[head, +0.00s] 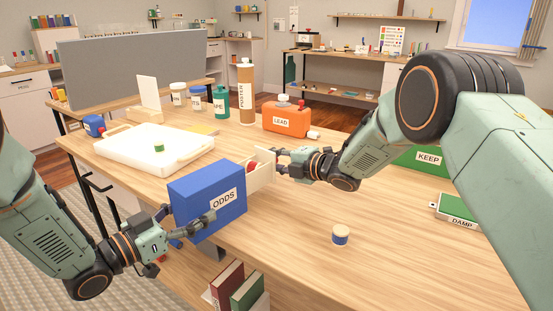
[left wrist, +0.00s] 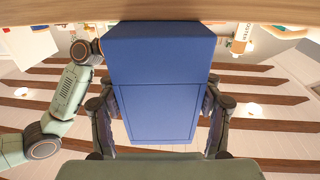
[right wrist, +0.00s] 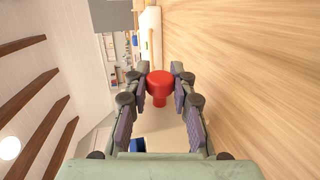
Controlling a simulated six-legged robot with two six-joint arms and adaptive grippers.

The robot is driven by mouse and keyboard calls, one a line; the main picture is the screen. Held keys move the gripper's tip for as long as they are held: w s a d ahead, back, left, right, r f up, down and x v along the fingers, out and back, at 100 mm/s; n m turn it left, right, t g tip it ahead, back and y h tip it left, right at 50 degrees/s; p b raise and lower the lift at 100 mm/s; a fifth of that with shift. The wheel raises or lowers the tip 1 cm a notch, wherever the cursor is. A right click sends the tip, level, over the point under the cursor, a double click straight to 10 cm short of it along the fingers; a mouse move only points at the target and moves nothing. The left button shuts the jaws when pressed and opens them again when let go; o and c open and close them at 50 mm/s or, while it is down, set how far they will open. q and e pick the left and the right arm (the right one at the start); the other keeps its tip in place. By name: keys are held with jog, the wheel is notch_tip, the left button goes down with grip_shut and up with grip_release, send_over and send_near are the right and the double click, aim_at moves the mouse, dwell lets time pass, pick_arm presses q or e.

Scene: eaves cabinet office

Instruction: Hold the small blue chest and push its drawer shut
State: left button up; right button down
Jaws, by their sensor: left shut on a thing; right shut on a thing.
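The small blue chest (head: 208,198), labelled ODDS, stands at the table's left edge. My right gripper (head: 279,163) is at the drawer front. In the right wrist view its fingers are closed about a red knob (right wrist: 160,84), with a cream surface below. The knob's contact with the drawer is hard to make out.
A white tray (head: 125,158) with a green piece lies behind the chest. An orange LEAD case (head: 286,121) and a POSTER tube (head: 246,95) stand farther back. A small round jar (head: 340,235) stands at the front. Green KEEP (head: 425,160) and DAMP (head: 457,211) boxes lie right.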

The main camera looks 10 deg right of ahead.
aim_at(254, 176)
jog(key=s+a, duration=0.4)
jog(key=a, duration=0.1)
jog(key=s+a, duration=0.2)
jog(key=a, duration=0.1)
jog(key=shift+s, duration=0.1)
jog(key=c, duration=1.3)
grip_release()
jog(key=shift+o, duration=1)
jog(key=shift+d, duration=0.1)
jog(key=shift+s+d+r, duration=0.1)
jog(key=shift+s+d, duration=0.1)
jog(key=shift+d, duration=0.05)
jog(key=v, duration=1.1)
jog(key=shift+s, duration=0.15)
